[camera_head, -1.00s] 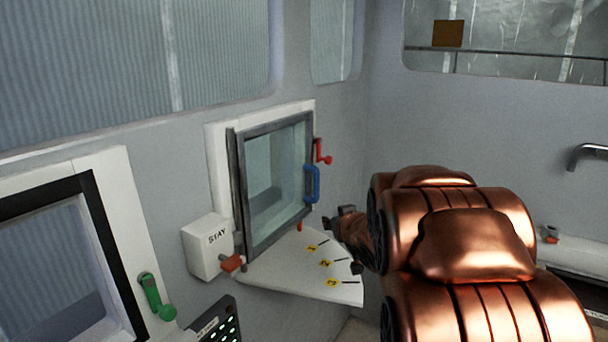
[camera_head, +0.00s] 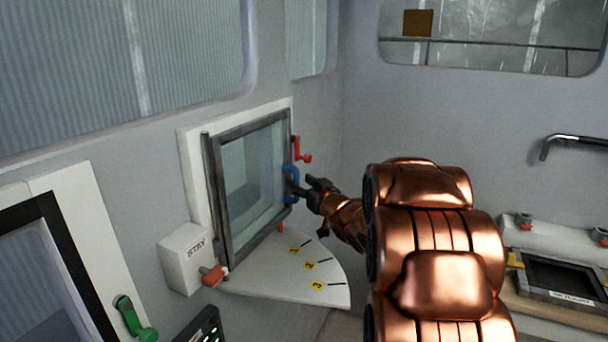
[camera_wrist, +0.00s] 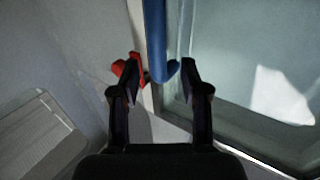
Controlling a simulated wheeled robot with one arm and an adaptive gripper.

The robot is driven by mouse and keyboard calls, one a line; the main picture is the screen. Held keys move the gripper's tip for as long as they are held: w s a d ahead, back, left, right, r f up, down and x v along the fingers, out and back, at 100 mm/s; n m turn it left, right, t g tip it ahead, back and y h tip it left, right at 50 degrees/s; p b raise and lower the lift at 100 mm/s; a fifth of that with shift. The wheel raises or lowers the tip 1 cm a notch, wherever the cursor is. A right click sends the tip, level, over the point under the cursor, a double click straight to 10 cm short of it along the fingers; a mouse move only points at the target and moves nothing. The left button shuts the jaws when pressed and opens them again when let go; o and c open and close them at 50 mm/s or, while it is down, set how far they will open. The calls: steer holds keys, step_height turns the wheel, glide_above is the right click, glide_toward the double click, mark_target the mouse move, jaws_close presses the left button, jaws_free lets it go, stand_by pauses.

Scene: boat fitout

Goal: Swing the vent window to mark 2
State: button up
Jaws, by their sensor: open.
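The vent window (camera_head: 250,175) is a grey-framed glass pane in a white surround. It stands at or near closed, on the wall side of mark 1. Its blue handle (camera_head: 291,178) is on the right edge. Below, a white quadrant plate (camera_head: 290,285) carries yellow marks 1, 2 (camera_head: 309,265) and 3. My gripper (camera_head: 302,188) is at the blue handle. In the wrist view my open fingers (camera_wrist: 161,68) stand on either side of the handle's end (camera_wrist: 157,40); I cannot tell whether they touch it.
A red latch (camera_head: 302,151) sits right of the window and shows close to the left finger in the wrist view (camera_wrist: 124,68). A white STAY box (camera_head: 185,257) with an orange knob (camera_head: 214,275) is lower left. A second window with a green handle (camera_head: 133,318) is further left.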

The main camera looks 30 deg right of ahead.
mark_target(298, 180)
steer(key=shift+w+d+p, duration=0.2)
steer(key=shift+w+p, duration=0.25)
steer(key=shift+w, duration=1.5)
jaws_close()
